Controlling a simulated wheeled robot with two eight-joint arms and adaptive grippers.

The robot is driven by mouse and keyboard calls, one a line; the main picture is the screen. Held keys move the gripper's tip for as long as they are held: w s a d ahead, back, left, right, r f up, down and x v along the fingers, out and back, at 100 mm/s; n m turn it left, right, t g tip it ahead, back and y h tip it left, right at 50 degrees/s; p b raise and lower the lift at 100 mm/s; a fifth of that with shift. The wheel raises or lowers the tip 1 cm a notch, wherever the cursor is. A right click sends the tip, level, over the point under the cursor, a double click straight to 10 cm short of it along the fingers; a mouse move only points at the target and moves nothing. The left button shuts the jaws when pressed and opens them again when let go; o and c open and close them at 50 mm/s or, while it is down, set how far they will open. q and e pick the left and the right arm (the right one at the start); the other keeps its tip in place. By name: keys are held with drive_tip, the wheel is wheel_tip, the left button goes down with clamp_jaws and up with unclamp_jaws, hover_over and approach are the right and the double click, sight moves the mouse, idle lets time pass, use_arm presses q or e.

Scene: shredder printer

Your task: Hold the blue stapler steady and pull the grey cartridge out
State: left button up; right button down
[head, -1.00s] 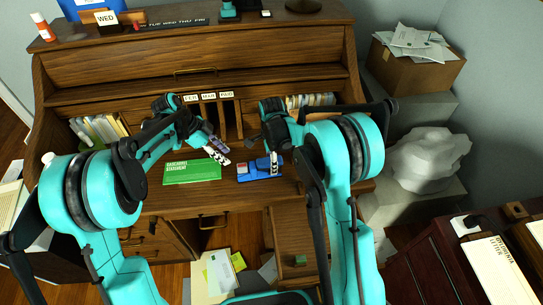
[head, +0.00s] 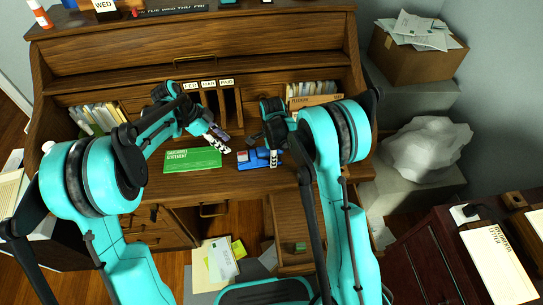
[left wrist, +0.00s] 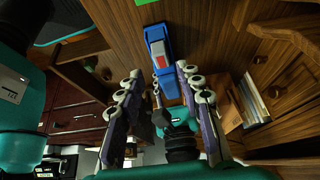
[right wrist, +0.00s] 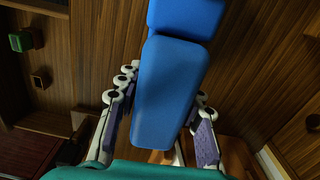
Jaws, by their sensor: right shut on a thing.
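The blue stapler (head: 258,158) lies on the desk's writing surface, right of the green booklet. My right gripper (head: 275,157) is at its right end; in the right wrist view its fingers (right wrist: 163,95) are on both sides of the blue body (right wrist: 170,90) and shut on it. My left gripper (head: 218,142) hangs up and left of the stapler, open and empty. In the left wrist view, its spread fingers (left wrist: 158,72) point toward the stapler (left wrist: 156,38). A small grey and red part (left wrist: 159,60), likely the cartridge, shows on the stapler.
The green booklet (head: 192,159) lies left of the stapler. Pigeonholes with labelled dividers (head: 208,95) and upright books (head: 100,116) stand behind. An open drawer (head: 295,235) is below the desk's front edge. A box of papers (head: 415,55) stands at right.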

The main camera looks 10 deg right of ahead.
sight(242, 154)
use_arm(q)
drive_tip(key=shift+o, duration=0.3)
drive_tip(key=d+r+y, duration=0.4)
drive_tip(key=d+y, duration=0.1)
drive_tip(key=shift+d+r+n+y, duration=0.3)
drive_tip(key=shift+d+r+y, duration=0.05)
drive_tip(key=shift+r+y, duration=0.05)
wheel_tip(242, 154, down, 12)
drive_tip(key=shift+s+r, duration=0.15)
drive_tip(key=shift+r, duration=0.05)
clamp_jaws()
drive_tip(key=c, duration=0.8)
unclamp_jaws()
drive_tip(key=shift+c, duration=0.2)
clamp_jaws()
drive_tip(key=shift+r, duration=1.35)
